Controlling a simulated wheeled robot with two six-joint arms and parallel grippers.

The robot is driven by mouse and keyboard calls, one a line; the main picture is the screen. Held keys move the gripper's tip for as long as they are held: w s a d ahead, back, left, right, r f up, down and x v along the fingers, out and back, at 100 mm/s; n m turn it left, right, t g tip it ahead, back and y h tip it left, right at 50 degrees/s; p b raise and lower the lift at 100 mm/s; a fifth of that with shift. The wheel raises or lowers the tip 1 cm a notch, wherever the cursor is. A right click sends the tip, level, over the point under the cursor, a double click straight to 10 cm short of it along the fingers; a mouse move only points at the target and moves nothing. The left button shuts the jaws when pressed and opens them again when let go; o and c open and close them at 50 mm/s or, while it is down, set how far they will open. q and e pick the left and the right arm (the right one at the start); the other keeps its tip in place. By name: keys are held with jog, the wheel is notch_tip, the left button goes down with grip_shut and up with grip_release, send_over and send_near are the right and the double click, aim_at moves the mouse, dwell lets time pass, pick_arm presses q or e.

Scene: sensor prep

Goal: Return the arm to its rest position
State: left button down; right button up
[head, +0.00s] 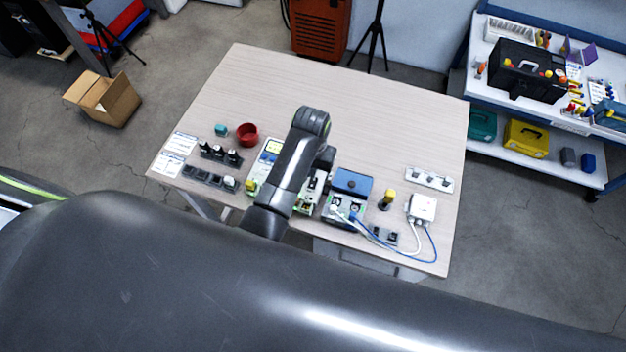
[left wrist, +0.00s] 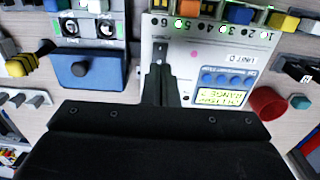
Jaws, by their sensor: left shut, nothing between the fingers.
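My left arm (head: 295,165) reaches over the table (head: 350,105) in the head view, its dark links folded above the row of instruments. My left gripper (left wrist: 160,72) shows in the left wrist view, its two black fingers shut together with nothing between them. It hangs over a pale tester (left wrist: 215,50) with a green-lit display and blue buttons. In the head view my arm hides the gripper's fingers for the most part, along with part of the tester (head: 268,157). My right gripper is in neither view.
A blue box with a black knob (head: 352,182), a yellow-topped post (head: 388,199) and a white box with cables (head: 422,207) stand right of the arm. A red cup (head: 247,133) and black holders (head: 220,154) stand left. The table's far half is clear.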

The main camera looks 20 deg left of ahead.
pick_arm(q)
jog(key=shift+r, duration=0.5)
